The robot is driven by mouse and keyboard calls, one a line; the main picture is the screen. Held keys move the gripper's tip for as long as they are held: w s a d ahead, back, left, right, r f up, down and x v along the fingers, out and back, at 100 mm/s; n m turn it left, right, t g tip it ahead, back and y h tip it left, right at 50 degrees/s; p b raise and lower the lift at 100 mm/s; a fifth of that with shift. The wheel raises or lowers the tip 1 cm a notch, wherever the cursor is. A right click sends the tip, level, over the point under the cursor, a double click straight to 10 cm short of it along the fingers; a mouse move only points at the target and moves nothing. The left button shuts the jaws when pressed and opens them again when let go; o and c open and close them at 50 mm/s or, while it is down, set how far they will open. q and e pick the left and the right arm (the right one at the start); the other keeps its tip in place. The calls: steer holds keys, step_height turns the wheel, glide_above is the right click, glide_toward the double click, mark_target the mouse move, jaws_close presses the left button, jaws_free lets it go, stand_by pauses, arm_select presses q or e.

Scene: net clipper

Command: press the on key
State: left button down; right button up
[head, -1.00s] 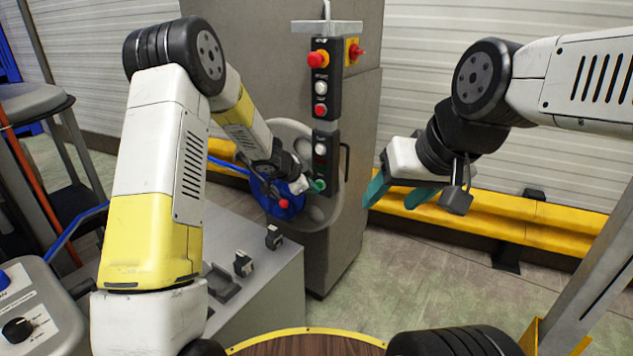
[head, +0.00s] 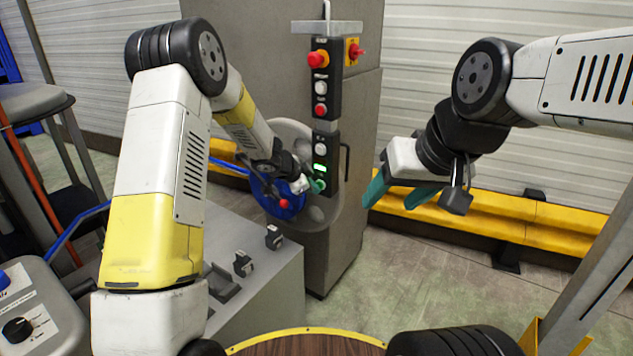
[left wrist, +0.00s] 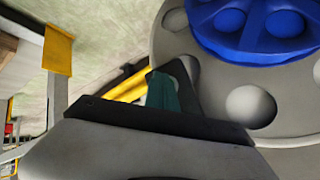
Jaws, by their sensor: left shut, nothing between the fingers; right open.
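The control panel's lower black box (head: 333,160) hangs on the grey cabinet. A round green key (head: 320,186) sits at its bottom; its label is too small to read. Above it a green light (head: 320,168) glows, with a white key (head: 320,149) higher up. My left gripper (head: 309,186) is shut and empty, its tip at the green key's left edge; I cannot tell if it touches. Its teal fingers show in the left wrist view (left wrist: 162,92), where the panel is not recognisable. My right gripper (head: 402,196) is open and empty, right of the cabinet.
The upper box carries red and white buttons (head: 320,85), with a red-yellow switch (head: 355,51) beside it. A grey wheel with a blue hub (head: 285,205) is behind my left gripper. A yellow barrier (head: 530,222) runs along the back wall.

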arm_select(q)
steer(key=shift+s+a, duration=0.35)
steer(key=shift+s, duration=0.15)
steer(key=shift+s+a, duration=0.1)
steer(key=shift+s+a, duration=0.7)
steer(key=shift+s, duration=0.3)
steer(key=shift+s+a, duration=0.7)
steer(key=shift+s, duration=0.25)
